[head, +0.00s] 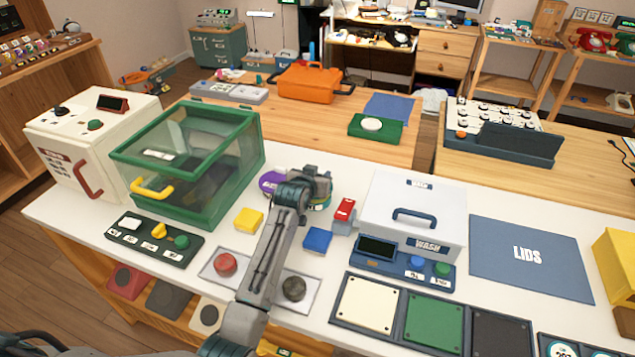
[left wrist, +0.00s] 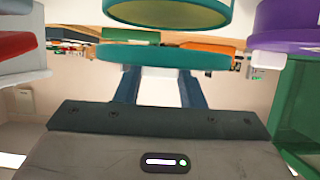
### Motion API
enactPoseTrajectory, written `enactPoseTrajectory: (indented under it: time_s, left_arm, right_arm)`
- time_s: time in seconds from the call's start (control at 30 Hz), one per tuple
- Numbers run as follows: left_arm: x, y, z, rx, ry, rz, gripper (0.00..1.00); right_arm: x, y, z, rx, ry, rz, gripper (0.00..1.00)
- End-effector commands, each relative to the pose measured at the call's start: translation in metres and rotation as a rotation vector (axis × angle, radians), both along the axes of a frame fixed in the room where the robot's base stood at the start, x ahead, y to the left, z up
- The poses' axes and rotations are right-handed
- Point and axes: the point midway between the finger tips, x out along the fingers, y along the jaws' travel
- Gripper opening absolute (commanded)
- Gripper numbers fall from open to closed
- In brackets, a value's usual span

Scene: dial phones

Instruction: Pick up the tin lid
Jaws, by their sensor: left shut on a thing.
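The tin lid (left wrist: 150,55), a teal disc, is held between the two blue fingers of my left gripper (left wrist: 158,72) in the left wrist view, which is upside down. The lid is apart from a green-rimmed round tin (left wrist: 170,14) with an olive-yellow face, which lies below it in the room. In the head view my left gripper (head: 318,182) is over the white counter, beside a purple tin (head: 270,182), and largely hides the lid and green-rimmed tin. The purple tin also shows in the left wrist view (left wrist: 290,28). My right gripper is out of view.
A green-framed glass box (head: 190,165) stands left of my gripper. A white WASH box (head: 415,205) and a small red-topped block (head: 345,208) stand to its right. Yellow (head: 249,220) and blue (head: 317,240) blocks lie nearby.

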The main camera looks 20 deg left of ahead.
Motion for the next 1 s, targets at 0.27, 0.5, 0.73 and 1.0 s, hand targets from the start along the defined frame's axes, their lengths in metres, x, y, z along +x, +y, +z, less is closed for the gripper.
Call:
enactPoseTrajectory:
  time_s: [0.27,0.5,0.73,1.0]
  left_arm:
    - [-0.03,0.031,0.013,0.006,0.0,0.003,0.13]
    - [-0.08,0.077,0.02,0.009,0.0,0.0,0.13]
    - [-0.106,0.102,0.025,0.003,0.0,0.0,0.13]
    - [-0.116,0.11,0.028,0.0,0.0,0.0,0.13]
  right_arm:
    - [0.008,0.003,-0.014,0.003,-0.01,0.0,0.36]
    - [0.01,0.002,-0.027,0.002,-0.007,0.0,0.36]
    - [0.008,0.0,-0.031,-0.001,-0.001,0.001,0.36]
    - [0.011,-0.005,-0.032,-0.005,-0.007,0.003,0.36]
